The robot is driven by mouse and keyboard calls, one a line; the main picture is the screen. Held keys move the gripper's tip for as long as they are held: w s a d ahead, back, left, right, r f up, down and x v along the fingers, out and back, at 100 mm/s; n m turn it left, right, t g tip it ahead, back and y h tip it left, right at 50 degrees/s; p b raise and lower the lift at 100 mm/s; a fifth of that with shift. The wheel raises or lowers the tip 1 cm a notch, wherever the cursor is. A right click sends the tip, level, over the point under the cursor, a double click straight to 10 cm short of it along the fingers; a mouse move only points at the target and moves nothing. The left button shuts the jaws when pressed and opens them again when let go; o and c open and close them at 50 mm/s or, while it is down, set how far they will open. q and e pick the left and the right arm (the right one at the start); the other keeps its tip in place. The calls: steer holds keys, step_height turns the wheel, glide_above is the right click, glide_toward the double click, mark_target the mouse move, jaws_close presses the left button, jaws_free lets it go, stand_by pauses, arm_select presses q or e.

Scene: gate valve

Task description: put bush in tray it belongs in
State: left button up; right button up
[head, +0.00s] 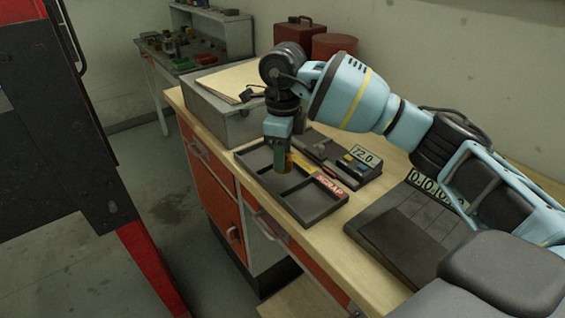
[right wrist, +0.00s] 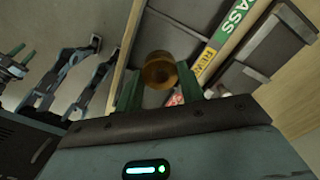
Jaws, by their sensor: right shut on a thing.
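My right gripper (head: 282,168) points down over the dark divided tray (head: 338,206) on the bench. In the right wrist view its two green fingers (right wrist: 159,85) are shut on a brass, ring-like bush (right wrist: 158,68). The bush is hard to make out in the head view. The tray has a label strip (right wrist: 223,45) reading PASS in green, a yellow part starting REW, and a red part, which reads SCRAP in the head view (head: 329,187). The gripper hides part of the strip and tray, so the exact compartment under the bush is unclear. My left gripper does not show.
Behind the tray lies a dark fixture (head: 335,160) with a display reading 72.0 (head: 363,154). A grey box (head: 215,112) stands to the left, and a dark ribbed panel (head: 400,230) lies to the right. Bare wooden bench top (head: 335,250) shows in front.

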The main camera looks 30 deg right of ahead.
steer(key=shift+w+d, duration=0.1)
steer(key=shift+w, duration=0.1)
steer(key=shift+w+f, duration=0.1)
steer(key=shift+f, duration=1.65)
steer(key=shift+f, duration=0.1)
steer(key=o, duration=1.2)
steer(key=shift+f, duration=0.1)
